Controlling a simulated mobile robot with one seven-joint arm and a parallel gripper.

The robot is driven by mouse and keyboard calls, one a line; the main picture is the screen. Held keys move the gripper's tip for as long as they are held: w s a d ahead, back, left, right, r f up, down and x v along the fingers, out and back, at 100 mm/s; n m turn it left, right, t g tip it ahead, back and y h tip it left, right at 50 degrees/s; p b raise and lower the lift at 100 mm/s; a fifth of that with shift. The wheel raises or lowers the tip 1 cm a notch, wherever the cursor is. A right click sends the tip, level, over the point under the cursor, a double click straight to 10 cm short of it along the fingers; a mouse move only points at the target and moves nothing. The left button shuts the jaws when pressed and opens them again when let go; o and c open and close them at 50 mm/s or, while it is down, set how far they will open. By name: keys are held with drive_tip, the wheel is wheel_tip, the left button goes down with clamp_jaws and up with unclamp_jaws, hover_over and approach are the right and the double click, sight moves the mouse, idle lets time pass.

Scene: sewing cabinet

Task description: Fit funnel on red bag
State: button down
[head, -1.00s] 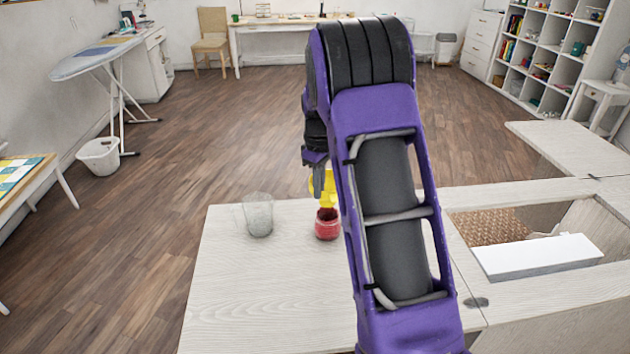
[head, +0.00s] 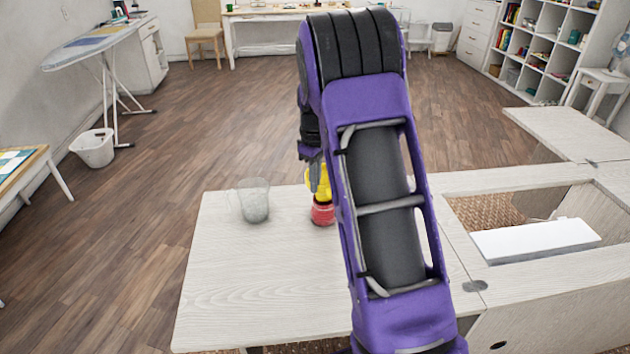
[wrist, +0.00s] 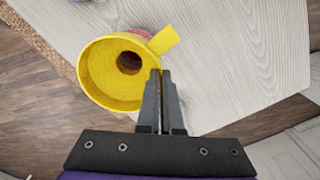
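The yellow funnel (head: 319,184) is upright directly above the red bag (head: 323,214) on the pale wooden table (head: 260,300). In the head view the funnel's lower end meets the top of the bag; I cannot tell how deep it sits. In the wrist view the funnel (wrist: 92,72) shows its wide mouth and dark hole, and a bit of the bag (wrist: 141,33) shows past its rim. My gripper (wrist: 161,74) has its fingers close together at the funnel's rim, by its tab, apparently pinching it. In the head view my arm partly covers the funnel and gripper.
A clear cup with grey contents (head: 254,202) stands on the table left of the bag. To the right is an open cabinet compartment with a white panel (head: 535,240). The front left of the table is clear.

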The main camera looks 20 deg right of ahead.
drive_tip(key=shift+f+b, duration=0.75)
drive_tip(key=shift+f, duration=0.75)
drive_tip(key=shift+f, duration=0.3)
drive_tip(key=c, duration=1)
unclamp_jaws()
wheel_tip(320, 180, up, 18)
drive_tip(key=p, duration=0.2)
drive_tip(key=shift+f, duration=0.25)
